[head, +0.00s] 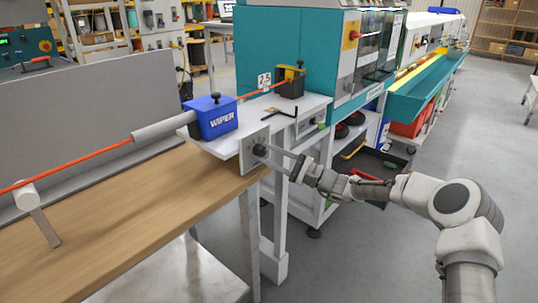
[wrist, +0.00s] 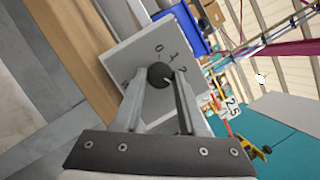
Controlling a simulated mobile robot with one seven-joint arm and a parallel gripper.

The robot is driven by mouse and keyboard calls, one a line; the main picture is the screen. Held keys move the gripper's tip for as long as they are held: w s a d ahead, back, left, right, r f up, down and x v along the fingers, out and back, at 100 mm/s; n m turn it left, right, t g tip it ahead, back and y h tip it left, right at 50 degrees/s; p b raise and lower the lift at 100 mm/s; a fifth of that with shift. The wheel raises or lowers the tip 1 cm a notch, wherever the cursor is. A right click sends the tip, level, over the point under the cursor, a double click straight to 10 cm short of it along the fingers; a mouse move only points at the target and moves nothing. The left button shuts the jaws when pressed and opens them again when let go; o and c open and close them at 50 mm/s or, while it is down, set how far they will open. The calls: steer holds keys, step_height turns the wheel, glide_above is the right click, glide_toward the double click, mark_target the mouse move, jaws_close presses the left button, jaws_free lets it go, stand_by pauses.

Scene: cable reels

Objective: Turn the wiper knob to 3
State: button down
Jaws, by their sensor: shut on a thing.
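The wiper knob (head: 259,150) is a small dark round knob on a grey-white plate (head: 246,160) below the blue box marked WIPER (head: 214,118). In the wrist view the knob (wrist: 159,73) sits between the fingertips of my gripper (wrist: 161,80), which is shut on it. The plate (wrist: 128,58) shows the numbers 0, 1 and 2 around the knob. A white pointer mark on the knob points to the lower right, past the 2 side toward the right finger. The right finger covers part of the scale, and I cannot read a 3. My gripper also shows in the head view (head: 275,156).
An orange cable (head: 80,162) runs through a grey sleeve into the blue box. A black T-shaped handle (head: 279,113) lies on the white bench top, near a sign reading 2.5 (head: 264,81). A wooden table (head: 120,200) is at left.

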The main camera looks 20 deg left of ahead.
steer(key=shift+c, duration=2.3)
jaws_free()
steer(key=p+v, duration=0.2)
steer(key=v, duration=1.5)
steer(key=shift+p, duration=0.35)
steer(key=shift+d, duration=0.15)
